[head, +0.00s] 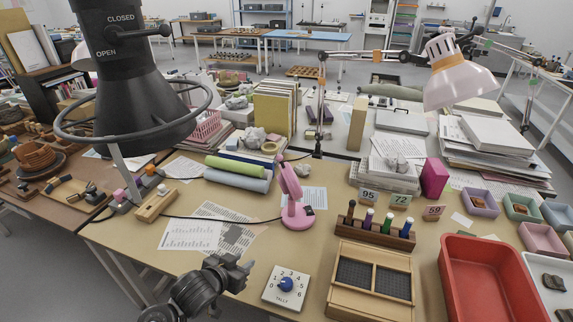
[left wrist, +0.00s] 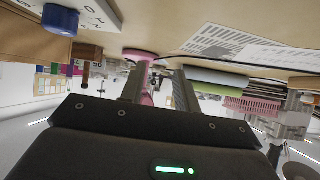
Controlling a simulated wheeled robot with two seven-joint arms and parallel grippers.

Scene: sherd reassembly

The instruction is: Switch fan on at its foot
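The pink fan (head: 291,190) stands upright on the tan table, seen nearly edge-on. Its round foot (head: 296,222) has a small dark patch, perhaps the switch (head: 309,210), on the right side. My left gripper (head: 243,266) is low over the table's front, left of and nearer than the fan, not touching it. In the left wrist view, which is upside down, the two fingers (left wrist: 160,88) are apart with nothing held. The fan's pink foot (left wrist: 141,56) shows beyond the fingertips. My right gripper is not in view.
A white dial box with a blue knob (head: 285,284) sits to the right of my left gripper. A wooden tray (head: 343,294) and red bin (head: 470,244) are further right. Printed sheets (head: 191,235) lie left of the fan. A black cable runs to the fan.

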